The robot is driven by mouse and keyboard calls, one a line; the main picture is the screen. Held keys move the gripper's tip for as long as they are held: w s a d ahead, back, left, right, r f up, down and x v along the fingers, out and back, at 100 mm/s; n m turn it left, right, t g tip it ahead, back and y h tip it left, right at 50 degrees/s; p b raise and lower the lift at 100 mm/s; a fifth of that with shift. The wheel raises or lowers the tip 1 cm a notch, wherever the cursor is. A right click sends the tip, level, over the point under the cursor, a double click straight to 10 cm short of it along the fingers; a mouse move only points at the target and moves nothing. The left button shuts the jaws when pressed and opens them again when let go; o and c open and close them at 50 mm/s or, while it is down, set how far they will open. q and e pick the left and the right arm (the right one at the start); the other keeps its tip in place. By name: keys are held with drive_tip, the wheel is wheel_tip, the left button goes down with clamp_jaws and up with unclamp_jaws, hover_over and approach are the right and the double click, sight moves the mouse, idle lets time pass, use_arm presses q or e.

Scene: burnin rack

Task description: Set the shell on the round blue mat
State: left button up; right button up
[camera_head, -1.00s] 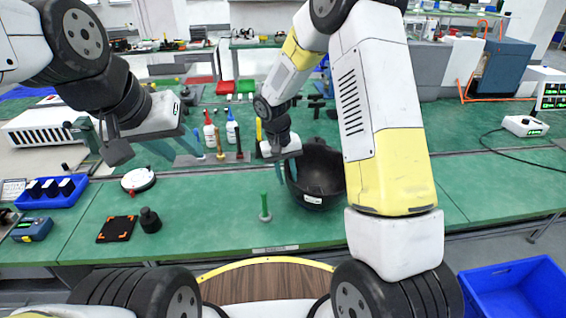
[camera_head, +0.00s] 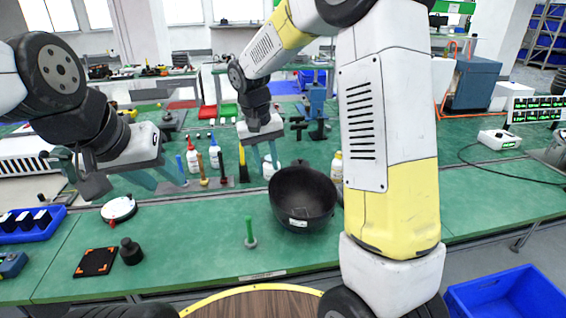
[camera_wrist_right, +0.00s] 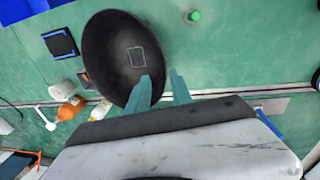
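The shell is a black bowl-like piece (camera_head: 302,198), open side up and tilted, resting on the green bench. In the right wrist view the shell (camera_wrist_right: 112,50) fills the upper left. My right gripper (camera_head: 270,172) is open above the shell's far left rim. In the wrist view its teal fingers (camera_wrist_right: 162,78) show apart, one overlapping the shell and one beyond the rim. My left gripper (camera_head: 167,184) is open and empty over the bench's left part. I cannot make out the round blue mat; a cut-off blue patch (camera_wrist_right: 28,9) shows in the wrist view corner.
A black square pad (camera_head: 95,262) and a white dial (camera_head: 118,209) lie left. My right arm hides part of the bench's right side.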

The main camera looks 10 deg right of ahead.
drive_tip(key=s+d+r+t+y, duration=0.1)
drive_tip(key=s+d+r+t, duration=0.1)
drive_tip(key=s+r, duration=0.2)
drive_tip(key=s+d+r+t+y, duration=0.1)
drive_tip(key=s+d+r+t, duration=0.1)
drive_tip(key=s, duration=0.8)
drive_tip(key=s+d+r+t+y, duration=0.1)
drive_tip(key=s+d+r, duration=0.3)
drive_tip(key=s+r, duration=0.2)
drive_tip(key=shift+s+d+m+t+y, duration=0.15)
drive_tip(key=shift+s+m+t+y, duration=0.2)
drive_tip(key=shift+s, duration=0.55)
drive_tip(key=shift+r, duration=0.1)
